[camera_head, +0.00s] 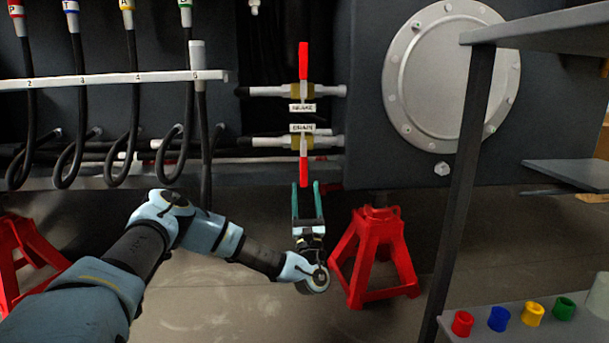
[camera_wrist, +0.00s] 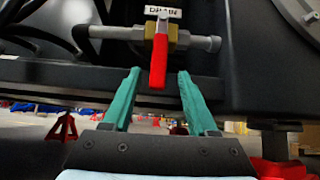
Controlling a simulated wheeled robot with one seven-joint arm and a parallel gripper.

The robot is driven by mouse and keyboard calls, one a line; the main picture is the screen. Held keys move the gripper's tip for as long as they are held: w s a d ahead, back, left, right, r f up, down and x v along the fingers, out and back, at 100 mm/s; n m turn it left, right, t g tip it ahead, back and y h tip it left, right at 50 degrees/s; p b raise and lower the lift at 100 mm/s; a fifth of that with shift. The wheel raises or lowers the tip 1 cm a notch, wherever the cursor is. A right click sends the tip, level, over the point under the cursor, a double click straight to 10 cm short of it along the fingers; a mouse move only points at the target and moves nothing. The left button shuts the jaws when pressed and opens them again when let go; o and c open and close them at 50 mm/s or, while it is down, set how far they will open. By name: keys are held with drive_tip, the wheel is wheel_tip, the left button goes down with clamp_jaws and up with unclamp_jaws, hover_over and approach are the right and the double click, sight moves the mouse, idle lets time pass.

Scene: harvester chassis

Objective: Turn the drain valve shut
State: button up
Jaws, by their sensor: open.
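The drain valve (camera_head: 297,142) is a brass body on a horizontal pipe under the label DRAIN. Its red handle (camera_head: 304,172) hangs straight down, across the pipe. In the wrist view the red handle (camera_wrist: 158,62) shows ahead, between and a little above the green fingertips. My gripper (camera_head: 308,187) is below the valve, pointing up, its fingers apart. The wrist view shows the open gripper (camera_wrist: 158,75) with nothing held. The handle's lower end is close to the fingertips in the head view; I cannot tell whether it lies between them.
A red jack stand (camera_head: 374,255) stands right of my gripper. Hoses (camera_head: 130,125) hang at the left. A dark post (camera_head: 462,190) and a shelf with coloured caps (camera_head: 500,322) are at the right.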

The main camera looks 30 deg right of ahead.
drive_tip(key=p+v, duration=0.1)
drive_tip(key=v, duration=0.5)
drive_tip(key=shift+r, duration=0.15)
